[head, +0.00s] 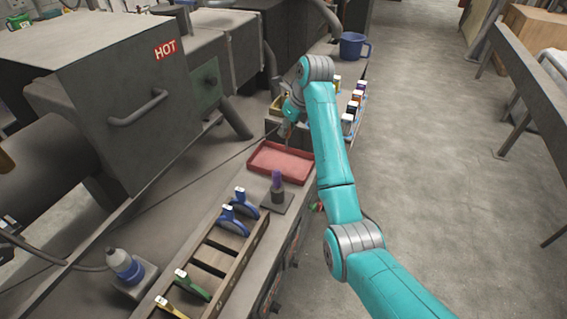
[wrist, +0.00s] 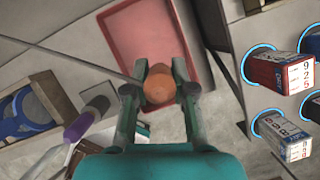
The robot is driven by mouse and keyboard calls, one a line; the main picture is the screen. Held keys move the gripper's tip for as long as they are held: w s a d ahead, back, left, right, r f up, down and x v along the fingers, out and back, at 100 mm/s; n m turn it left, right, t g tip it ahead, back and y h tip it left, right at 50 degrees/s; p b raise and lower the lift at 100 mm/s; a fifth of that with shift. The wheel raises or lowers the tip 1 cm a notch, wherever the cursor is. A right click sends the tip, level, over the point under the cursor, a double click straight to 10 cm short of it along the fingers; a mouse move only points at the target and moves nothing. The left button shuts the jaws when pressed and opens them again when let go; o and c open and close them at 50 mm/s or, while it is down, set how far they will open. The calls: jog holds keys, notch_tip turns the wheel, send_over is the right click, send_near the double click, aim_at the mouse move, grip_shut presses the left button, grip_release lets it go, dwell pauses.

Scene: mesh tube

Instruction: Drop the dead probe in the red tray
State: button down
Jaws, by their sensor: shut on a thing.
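The red tray (head: 280,168) lies on the bench top, shallow and rectangular, with a bare floor. It also shows in the wrist view (wrist: 140,30), ahead of the fingertips. My gripper (wrist: 159,90) is shut on an orange-brown round-ended thing (wrist: 158,86), which I take to be the probe, seen nearly end-on. In the wrist view it overlaps the tray's near edge; its height above the bench is unclear. In the head view my gripper (head: 287,130) is small, by the tray's far side, and the held thing is hard to make out.
A purple-topped piece (head: 277,180) stands in a dark holder near the tray. A wooden rack (head: 225,258) holds blue, green and yellow tools. Numbered cartridges (wrist: 283,70) stand right in the wrist view. A dark machine marked HOT (head: 130,100) is left; a blue mug (head: 353,46) is far.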

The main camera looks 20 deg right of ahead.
jog(key=shift+f, duration=2.8)
jog(key=c, duration=0.9)
grip_release()
jog(key=shift+r, duration=0.1)
jog(key=v, duration=0.7)
jog(key=shift+r, duration=0.2)
jog(key=shift+d, duration=0.1)
